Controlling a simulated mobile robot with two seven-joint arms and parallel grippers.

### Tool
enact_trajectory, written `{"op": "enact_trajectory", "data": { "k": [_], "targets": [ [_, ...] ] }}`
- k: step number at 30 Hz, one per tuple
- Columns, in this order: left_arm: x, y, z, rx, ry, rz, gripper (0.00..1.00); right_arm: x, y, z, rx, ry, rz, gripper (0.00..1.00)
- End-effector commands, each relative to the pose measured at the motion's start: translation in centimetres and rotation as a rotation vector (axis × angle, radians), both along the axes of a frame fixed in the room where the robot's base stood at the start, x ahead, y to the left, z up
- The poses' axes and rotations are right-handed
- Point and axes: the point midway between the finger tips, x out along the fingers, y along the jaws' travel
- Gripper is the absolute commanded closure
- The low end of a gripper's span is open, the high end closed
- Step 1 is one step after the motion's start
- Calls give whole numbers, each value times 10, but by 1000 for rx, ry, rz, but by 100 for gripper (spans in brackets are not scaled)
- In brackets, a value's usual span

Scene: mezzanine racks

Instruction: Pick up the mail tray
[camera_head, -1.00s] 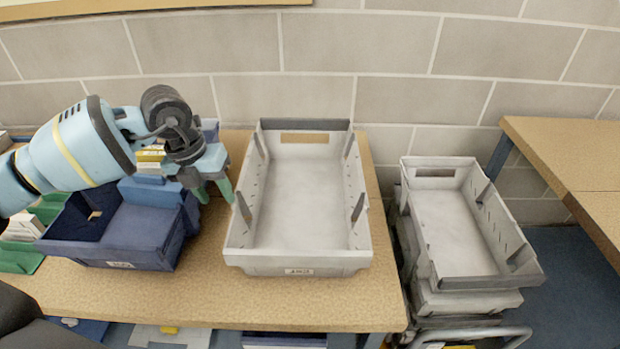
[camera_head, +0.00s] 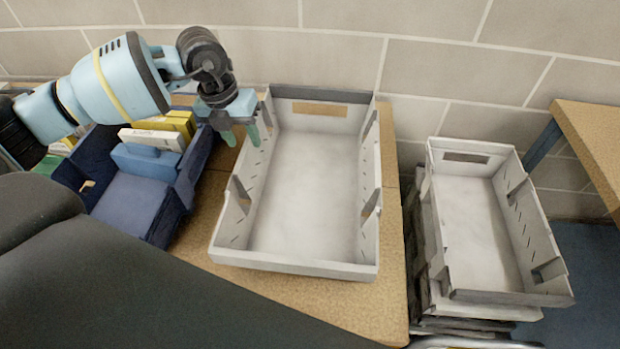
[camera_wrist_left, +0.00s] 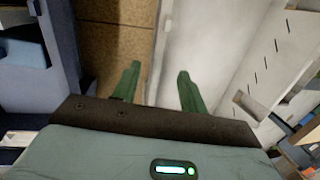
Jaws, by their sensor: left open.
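The empty grey-white mail tray (camera_head: 315,185) sits on the wooden table in the middle of the head view. My left gripper (camera_head: 243,136) is open at the tray's left wall, towards its far end. In the left wrist view, its green fingers (camera_wrist_left: 157,80) stand apart, with the tray's pale wall (camera_wrist_left: 160,40) running between them. I cannot tell how deep the fingers reach or whether they touch the wall. My right gripper is not in view.
A blue bin (camera_head: 185,195) with boxes (camera_head: 152,140) stands left of the tray on the table (camera_head: 345,305). Similar trays (camera_head: 475,225) are stacked to the right, beside another wooden table (camera_head: 590,135). A block wall (camera_head: 430,65) is behind. A large dark shape covers the lower left.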

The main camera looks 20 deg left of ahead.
Motion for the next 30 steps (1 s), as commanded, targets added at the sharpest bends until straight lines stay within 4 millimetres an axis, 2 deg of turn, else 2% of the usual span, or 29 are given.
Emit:
{"op": "enact_trajectory", "data": {
  "k": [5, 16, 25, 30],
  "targets": [
    [0, 0, -4, 1, 0, 0, 57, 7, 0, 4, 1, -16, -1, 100],
    [3, -1, -49, 0, 0, -1, 57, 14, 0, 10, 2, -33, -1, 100],
    [3, -1, -53, -1, -1, 0, 57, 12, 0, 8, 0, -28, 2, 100],
    [3, -1, -53, -1, -1, 0, 80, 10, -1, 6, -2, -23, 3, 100]
  ]
}}
